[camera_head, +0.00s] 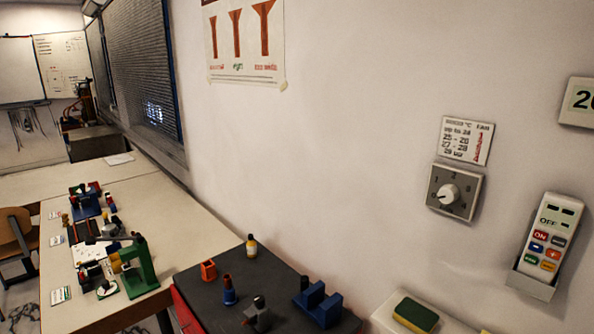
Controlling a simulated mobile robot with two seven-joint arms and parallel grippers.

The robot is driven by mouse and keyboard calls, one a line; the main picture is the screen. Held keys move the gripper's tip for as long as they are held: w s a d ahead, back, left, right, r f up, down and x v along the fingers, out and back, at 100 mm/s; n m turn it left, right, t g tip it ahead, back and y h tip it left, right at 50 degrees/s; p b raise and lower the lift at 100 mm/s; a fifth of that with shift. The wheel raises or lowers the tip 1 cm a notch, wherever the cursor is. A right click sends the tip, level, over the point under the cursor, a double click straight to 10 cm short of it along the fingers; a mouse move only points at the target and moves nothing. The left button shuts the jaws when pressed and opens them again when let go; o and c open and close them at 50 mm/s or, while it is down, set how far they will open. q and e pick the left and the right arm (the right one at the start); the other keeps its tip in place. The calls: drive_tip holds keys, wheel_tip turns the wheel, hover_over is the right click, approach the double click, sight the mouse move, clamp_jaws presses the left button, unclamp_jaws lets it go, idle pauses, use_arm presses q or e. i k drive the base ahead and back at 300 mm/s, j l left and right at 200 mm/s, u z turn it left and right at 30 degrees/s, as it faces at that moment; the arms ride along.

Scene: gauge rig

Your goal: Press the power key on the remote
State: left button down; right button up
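The remote (549,233) is a white upright unit at the right, seated in a pale wall holder (530,287). Its upper part shows two small dark windows and the word OFF. Below is a group of small coloured keys. A red key (541,236) at the upper left of the group appears to read ON. Blue, green, orange, red and yellow keys sit around it; their marks are too small to read surely. Neither of my grippers is in view.
A dial box (454,192) and a printed card (466,140) are on the wall left of the remote. A sponge (415,314) lies on a pale ledge below. A dark bench top (270,280) holds several small parts. The wall around the remote is clear.

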sight(540, 235)
drive_tip(key=z, duration=1.6)
